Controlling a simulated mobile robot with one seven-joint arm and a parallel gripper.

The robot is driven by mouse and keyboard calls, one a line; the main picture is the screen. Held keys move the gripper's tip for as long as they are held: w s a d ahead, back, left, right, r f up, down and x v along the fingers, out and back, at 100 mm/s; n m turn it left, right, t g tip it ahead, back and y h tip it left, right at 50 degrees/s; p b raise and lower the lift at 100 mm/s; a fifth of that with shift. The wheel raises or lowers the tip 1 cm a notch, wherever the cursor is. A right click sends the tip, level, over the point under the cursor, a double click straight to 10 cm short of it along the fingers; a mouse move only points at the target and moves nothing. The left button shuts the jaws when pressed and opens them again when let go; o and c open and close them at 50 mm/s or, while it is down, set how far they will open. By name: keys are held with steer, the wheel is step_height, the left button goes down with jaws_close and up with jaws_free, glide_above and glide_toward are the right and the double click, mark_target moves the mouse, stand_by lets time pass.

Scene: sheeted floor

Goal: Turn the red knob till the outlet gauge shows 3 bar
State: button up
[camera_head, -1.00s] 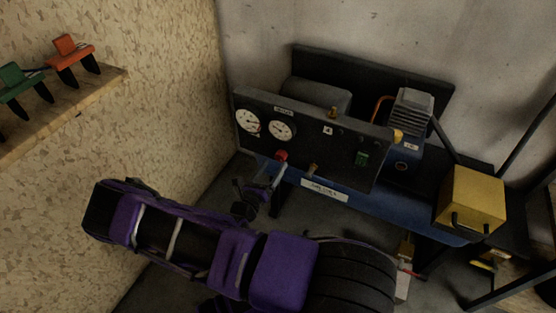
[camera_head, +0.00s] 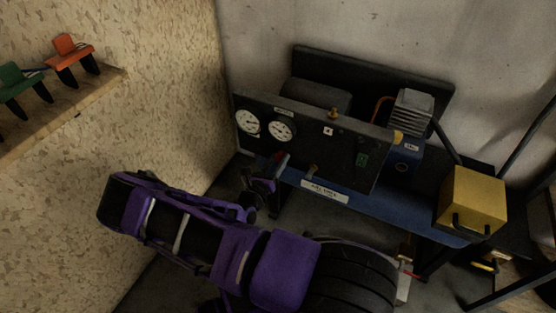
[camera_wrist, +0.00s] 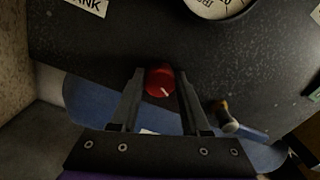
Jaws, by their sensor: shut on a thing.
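The red knob (camera_wrist: 160,81) sits on the front of a dark panel (camera_wrist: 100,45) in the wrist view. A pale mark on it points down and right. My gripper (camera_wrist: 159,86) has one finger on each side of the knob and is shut on it. In the head view my gripper (camera_head: 276,168) covers most of the knob. Two white round gauges, a left one (camera_head: 247,121) and a right one (camera_head: 281,131), are above it on the panel. Their readings are too small to tell. The wrist view shows only part of one gauge (camera_wrist: 219,5).
A brass fitting (camera_wrist: 222,110) sticks out just right of my right finger. A blue tank (camera_head: 370,200) lies below the panel. A yellow box (camera_head: 470,200) stands at the right. A wooden shelf (camera_head: 60,112) with clamps is on the left wall.

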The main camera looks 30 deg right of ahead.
jaws_close()
steer(key=shift+r+m+p, duration=0.25)
steer(key=shift+m+p, duration=0.25)
steer(key=shift+p, duration=0.2)
steer(key=shift+f+m, duration=0.2)
steer(key=shift+m, duration=0.2)
steer(key=o, duration=1)
jaws_free()
steer(key=shift+o, duration=0.2)
steer(key=shift+s+a, duration=0.1)
steer(key=p+v, duration=0.1)
steer(key=v, duration=1.6)
